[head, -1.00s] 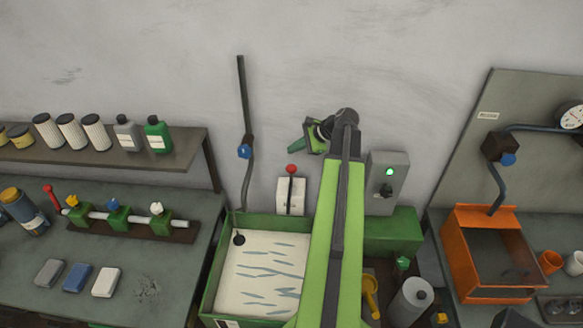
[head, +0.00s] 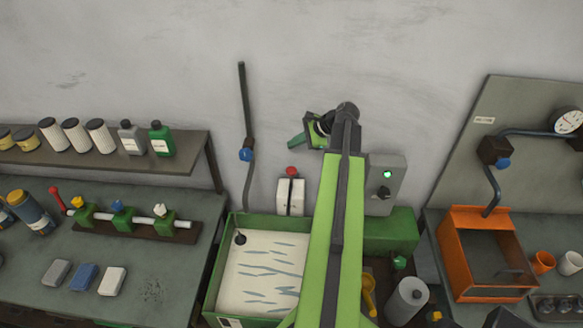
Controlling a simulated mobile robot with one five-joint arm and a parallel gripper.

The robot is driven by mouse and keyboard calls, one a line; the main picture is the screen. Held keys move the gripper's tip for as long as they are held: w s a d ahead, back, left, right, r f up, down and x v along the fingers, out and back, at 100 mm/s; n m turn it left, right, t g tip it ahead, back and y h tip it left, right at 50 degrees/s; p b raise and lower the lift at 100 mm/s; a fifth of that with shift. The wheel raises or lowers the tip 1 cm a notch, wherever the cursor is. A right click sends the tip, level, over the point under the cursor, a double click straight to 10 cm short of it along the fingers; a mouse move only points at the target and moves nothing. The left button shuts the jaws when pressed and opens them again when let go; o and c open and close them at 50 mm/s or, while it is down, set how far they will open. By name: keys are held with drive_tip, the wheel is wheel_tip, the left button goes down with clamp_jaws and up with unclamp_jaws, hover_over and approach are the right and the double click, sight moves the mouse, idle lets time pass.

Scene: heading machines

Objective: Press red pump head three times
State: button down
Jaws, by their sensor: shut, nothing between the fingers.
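The red pump head (head: 292,171) is a small round knob on top of a white box (head: 290,197) against the wall, behind the green-framed tank. My gripper (head: 295,142) is green, at the end of my arm, and points left. In the picture it lies just above the red head, with a gap between them. How far apart they are in depth I cannot tell. It is shut and holds nothing. My arm hides part of the tank and the wall to the right of the white box.
The green-framed tank (head: 231,276) with a pale streaked surface lies below. A grey switch box (head: 394,172) with a green lamp is right of my arm. A dark pole (head: 242,105) stands left. An orange bin (head: 455,255) sits right, and a green valve row (head: 121,218) left.

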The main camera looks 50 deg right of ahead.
sight(291, 169)
drive_tip(key=shift+f, duration=0.1)
wheel_tip(291, 169, down, 9)
drive_tip(key=b, duration=0.9)
idle(1.5)
drive_tip(key=shift+f+b, duration=0.2)
drive_tip(key=shift+b, duration=0.1)
drive_tip(key=shift+f+b, duration=1.2)
drive_tip(key=shift+b, duration=0.05)
idle(1.0)
drive_tip(key=shift+r+p, duration=1.6)
drive_tip(key=shift+p, duration=0.05)
